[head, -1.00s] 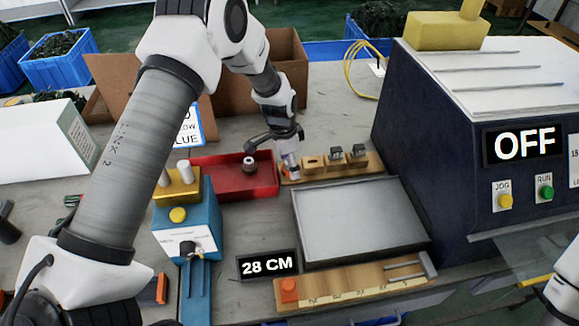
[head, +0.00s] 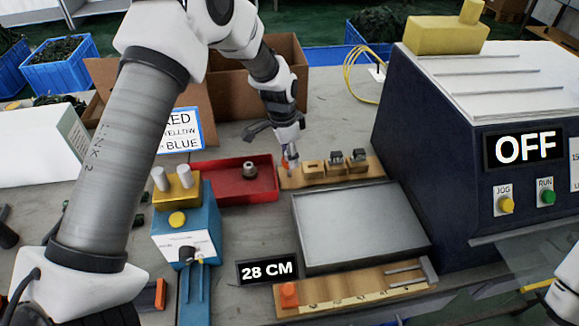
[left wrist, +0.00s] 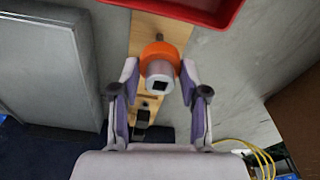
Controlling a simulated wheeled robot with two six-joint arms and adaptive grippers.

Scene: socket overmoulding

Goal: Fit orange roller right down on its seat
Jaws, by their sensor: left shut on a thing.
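My left gripper (head: 288,160) is at the left end of the wooden rack (head: 345,171), pointing down. It is shut on the orange roller (left wrist: 158,50), which has a pale grey hub with a dark square hole facing the wrist camera. In the head view the roller is mostly hidden by the fingers, with only a little orange showing. In the left wrist view a small peg (left wrist: 159,37) shows on the wood just past the roller's rim. I cannot tell whether the roller touches its seat. Only part of my right arm shows at the head view's lower right edge.
A red tray (head: 225,196) with a dark round part stands left of the rack. Dark parts (head: 357,155) sit on the rack to the right. A grey flat tray (head: 360,225) lies in front. The machine marked OFF (head: 430,130) stands at right, a blue fixture (head: 180,222) at left.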

